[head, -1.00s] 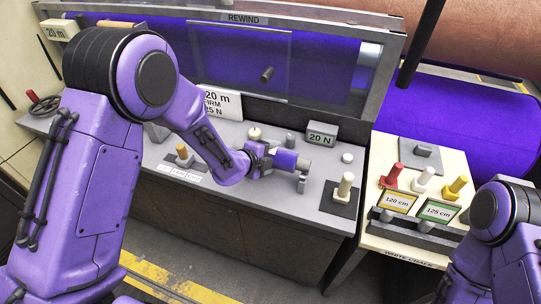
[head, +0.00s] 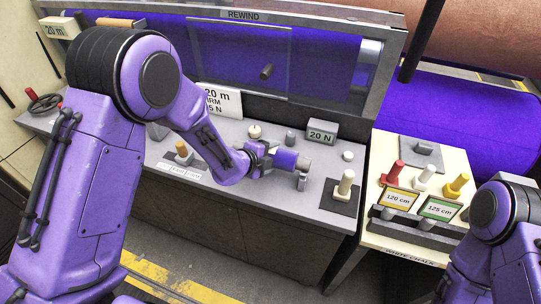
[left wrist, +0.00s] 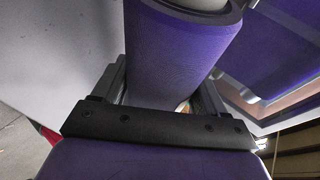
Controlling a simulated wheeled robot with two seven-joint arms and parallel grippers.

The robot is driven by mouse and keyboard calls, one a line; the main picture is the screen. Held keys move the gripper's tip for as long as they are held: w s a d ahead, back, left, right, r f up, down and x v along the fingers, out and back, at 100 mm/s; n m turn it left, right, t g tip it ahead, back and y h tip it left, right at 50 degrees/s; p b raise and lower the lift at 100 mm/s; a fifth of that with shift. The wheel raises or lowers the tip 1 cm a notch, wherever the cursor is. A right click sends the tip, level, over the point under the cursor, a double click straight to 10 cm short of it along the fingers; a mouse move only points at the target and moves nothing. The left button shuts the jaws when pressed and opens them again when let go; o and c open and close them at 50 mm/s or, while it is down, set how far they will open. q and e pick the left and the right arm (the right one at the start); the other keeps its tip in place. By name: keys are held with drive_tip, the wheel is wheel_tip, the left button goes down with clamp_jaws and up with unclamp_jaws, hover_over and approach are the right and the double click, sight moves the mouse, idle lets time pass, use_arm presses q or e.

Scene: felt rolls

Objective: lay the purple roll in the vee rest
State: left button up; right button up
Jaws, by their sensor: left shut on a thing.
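The purple roll (head: 286,159) is over the grey bench, lying roughly level with its pale grey end to the right. My left gripper (head: 268,160) is shut on it. In the left wrist view the roll (left wrist: 180,55) runs away from between the fingers of my left gripper (left wrist: 168,100), with its dark round end at the top. A small grey upright piece (head: 302,182) is at the roll's right end; it may be part of the vee rest, but I cannot tell whether the roll touches it. My right gripper is out of view.
The grey bench (head: 240,205) carries a white-topped knob (head: 345,184) on a dark plate, a 20 N block (head: 321,132) and small pegs. The rewind window stands behind. A cream table (head: 440,165) on the right holds coloured pegs and length cards. My right arm is at lower right.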

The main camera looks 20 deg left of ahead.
use_arm(q)
drive_tip(key=shift+f, duration=0.2)
idle(0.5)
drive_tip(key=o, duration=1.4)
drive_tip(key=b+v, duration=0.2)
drive_tip(key=v, duration=0.8)
drive_tip(key=shift+s+a+r, duration=0.1)
drive_tip(key=shift+s+r, duration=0.05)
drive_tip(key=shift+s, duration=0.05)
